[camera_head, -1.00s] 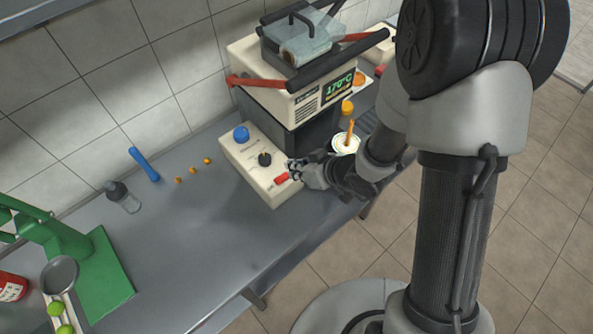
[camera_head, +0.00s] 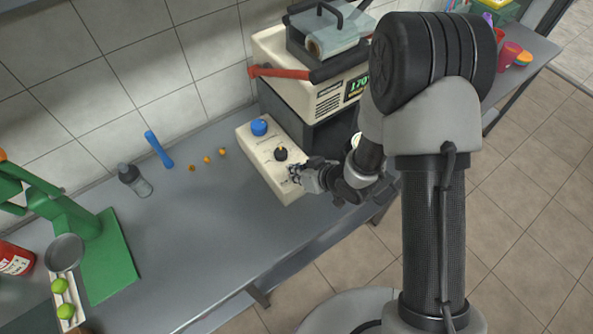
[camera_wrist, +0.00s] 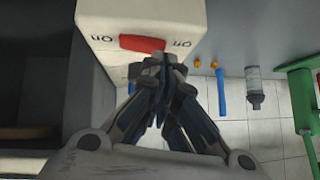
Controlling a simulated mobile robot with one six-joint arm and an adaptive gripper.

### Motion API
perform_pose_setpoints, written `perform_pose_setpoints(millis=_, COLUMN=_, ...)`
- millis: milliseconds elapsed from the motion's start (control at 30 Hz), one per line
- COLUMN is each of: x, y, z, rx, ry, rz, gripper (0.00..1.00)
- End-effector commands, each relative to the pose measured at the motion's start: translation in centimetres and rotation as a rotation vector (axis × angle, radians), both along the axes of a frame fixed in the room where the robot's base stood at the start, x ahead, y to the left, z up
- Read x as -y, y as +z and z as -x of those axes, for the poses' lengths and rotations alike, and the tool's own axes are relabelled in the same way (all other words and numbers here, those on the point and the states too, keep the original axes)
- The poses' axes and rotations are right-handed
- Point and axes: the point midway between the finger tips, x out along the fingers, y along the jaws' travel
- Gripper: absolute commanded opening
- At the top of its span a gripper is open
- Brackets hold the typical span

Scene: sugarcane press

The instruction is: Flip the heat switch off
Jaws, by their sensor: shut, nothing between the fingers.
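The heat switch is a red rocker (camera_wrist: 142,44) on the end of the cream control box (camera_head: 262,158). My gripper (camera_head: 297,175) is shut and empty at the near right end of the box. In the wrist view its fingertips (camera_wrist: 160,62) are just below the right end of the switch, touching or very close; I cannot tell which.
A black knob (camera_head: 281,154) and a blue knob (camera_head: 259,127) stand on the box.

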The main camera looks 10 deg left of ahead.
Motion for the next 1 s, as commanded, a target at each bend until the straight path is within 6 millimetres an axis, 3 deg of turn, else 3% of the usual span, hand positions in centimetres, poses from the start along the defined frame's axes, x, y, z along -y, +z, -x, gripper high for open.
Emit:
perform_pose_setpoints(millis=200, x=-0.2, y=-1.6, z=0.2, rx=-0.001, ry=0.000, rz=0.001, gripper=0.00)
perform_pose_setpoints(millis=1000, x=0.8, y=-0.8, z=-1.0, rx=-0.001, ry=-0.001, rz=0.000, gripper=0.00)
